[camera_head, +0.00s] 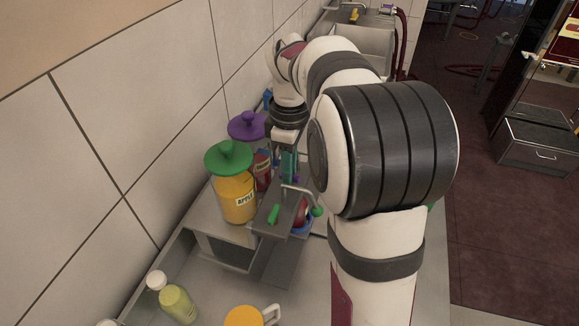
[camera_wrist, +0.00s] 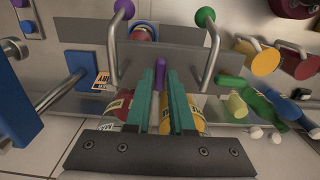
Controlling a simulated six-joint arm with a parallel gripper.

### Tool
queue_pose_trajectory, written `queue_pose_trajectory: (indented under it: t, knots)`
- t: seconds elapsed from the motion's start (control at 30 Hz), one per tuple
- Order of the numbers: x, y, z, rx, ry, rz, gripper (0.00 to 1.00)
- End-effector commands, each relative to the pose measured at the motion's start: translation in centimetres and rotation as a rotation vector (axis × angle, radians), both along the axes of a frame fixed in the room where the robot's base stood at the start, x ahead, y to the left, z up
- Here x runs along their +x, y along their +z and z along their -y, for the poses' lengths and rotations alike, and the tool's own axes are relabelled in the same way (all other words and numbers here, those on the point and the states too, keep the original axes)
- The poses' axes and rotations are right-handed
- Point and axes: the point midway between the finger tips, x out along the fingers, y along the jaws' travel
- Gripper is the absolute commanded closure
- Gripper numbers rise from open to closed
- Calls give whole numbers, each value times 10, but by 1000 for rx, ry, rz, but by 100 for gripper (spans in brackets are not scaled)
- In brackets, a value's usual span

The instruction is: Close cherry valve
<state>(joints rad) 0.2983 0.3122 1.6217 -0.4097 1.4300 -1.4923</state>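In the wrist view, a small purple valve lever (camera_wrist: 160,73) stands between the tips of my gripper's teal fingers (camera_wrist: 160,95). A narrow gap shows between the fingers, and I see no clear contact with the lever. It appears to be the cherry valve, but no label on it confirms this. Behind the fingers are a red container (camera_wrist: 118,106) and a yellow one (camera_wrist: 196,108). In the head view my gripper (camera_head: 288,163) points down beside the purple-lidded dispenser (camera_head: 246,126), partly hidden by my arm. The lever there is hidden.
The yellow apple dispenser (camera_head: 237,195) with a green lid stands nearer, with a green lever (camera_head: 273,214) on its metal housing. Metal spouts with a purple knob (camera_wrist: 125,8) and green knob (camera_wrist: 204,17) flank my fingers. A yellow mug (camera_head: 245,316) and a bottle (camera_head: 178,304) stand in front.

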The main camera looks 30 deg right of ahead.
Motion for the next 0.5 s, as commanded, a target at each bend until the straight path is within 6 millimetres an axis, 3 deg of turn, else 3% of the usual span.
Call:
queue_pose_trajectory:
  t: [0.03, 0.1, 0.5]
  knots:
    - [0, 0, 0, 0, 0, 0, 90]
    - [0, 0, 0, 0, 0, 0, 100]
    - [0, 1, 0, 0, -13, 0, 100]
